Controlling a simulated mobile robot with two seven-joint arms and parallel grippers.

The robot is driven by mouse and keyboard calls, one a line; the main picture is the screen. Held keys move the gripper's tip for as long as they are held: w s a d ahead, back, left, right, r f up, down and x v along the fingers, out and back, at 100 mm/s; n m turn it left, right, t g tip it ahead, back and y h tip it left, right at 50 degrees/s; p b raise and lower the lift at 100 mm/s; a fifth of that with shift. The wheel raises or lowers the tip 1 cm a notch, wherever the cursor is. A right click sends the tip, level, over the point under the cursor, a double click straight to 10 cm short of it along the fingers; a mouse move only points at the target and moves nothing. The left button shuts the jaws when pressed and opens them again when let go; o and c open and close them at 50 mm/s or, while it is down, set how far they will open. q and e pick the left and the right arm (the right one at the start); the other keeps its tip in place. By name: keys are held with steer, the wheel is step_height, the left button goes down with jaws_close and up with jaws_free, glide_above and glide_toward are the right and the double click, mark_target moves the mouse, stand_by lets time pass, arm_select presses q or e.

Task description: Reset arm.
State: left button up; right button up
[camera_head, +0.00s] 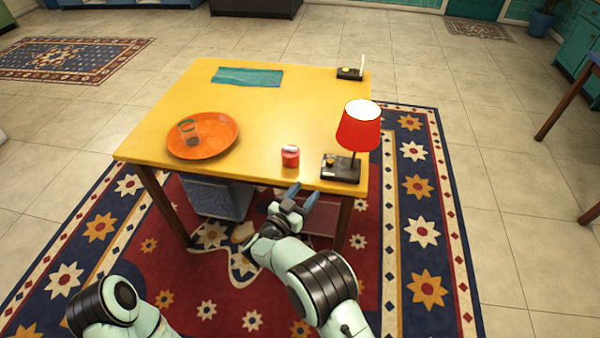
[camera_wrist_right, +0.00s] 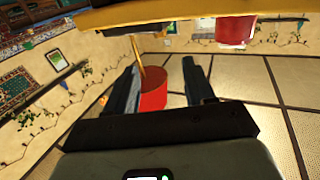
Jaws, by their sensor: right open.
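My right gripper (camera_head: 301,195) is open and empty at the table's front edge, below and in front of a small red can (camera_head: 290,156). Its two fingers also show apart in the right wrist view (camera_wrist_right: 163,68). A red cylinder (camera_wrist_right: 153,90) appears between them there, farther off; I cannot tell which object it is. My right arm (camera_head: 320,283) reaches forward from the bottom of the head view. Part of my left arm (camera_head: 112,303) shows at the lower left, and its gripper is out of view.
The yellow table (camera_head: 240,110) carries an orange tray (camera_head: 215,147) with a glass (camera_head: 188,132), a red lamp (camera_head: 359,125) on a dark base, a teal cloth (camera_head: 247,76) and a small dark device (camera_head: 349,73). A grey-blue container (camera_head: 220,198) stands beneath.

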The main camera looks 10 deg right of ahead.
steer(key=s+d+f+n+g+y, duration=0.1)
steer(key=s+d+f+g+y, duration=0.2)
steer(key=f, duration=0.5)
steer(key=s+d+f+n+y, duration=0.2)
steer(key=s+d+f, duration=0.15)
steer(key=f, duration=0.45)
steer(key=s+d+f+n+g+y, duration=0.1)
steer(key=s+d+f+g+y, duration=0.2)
steer(key=f, duration=0.5)
steer(key=s+f+g+y, duration=0.25)
steer(key=s+f, duration=0.35)
steer(key=s, duration=0.7)
steer(key=s+a+g+y, duration=0.2)
steer(key=s+g, duration=0.1)
steer(key=s, duration=0.7)
steer(key=s+a+g+y, duration=0.2)
steer(key=s+g+y, duration=0.1)
steer(key=s, duration=0.7)
arm_select(q)
step_height(320, 180, up, 13)
steer(key=p, duration=1.3)
steer(key=shift+w+g+p, duration=0.3)
steer(key=shift+p, duration=0.05)
arm_select(e)
step_height(320, 180, up, 13)
steer(key=shift+w+a, duration=0.25)
steer(key=shift+w, duration=0.15)
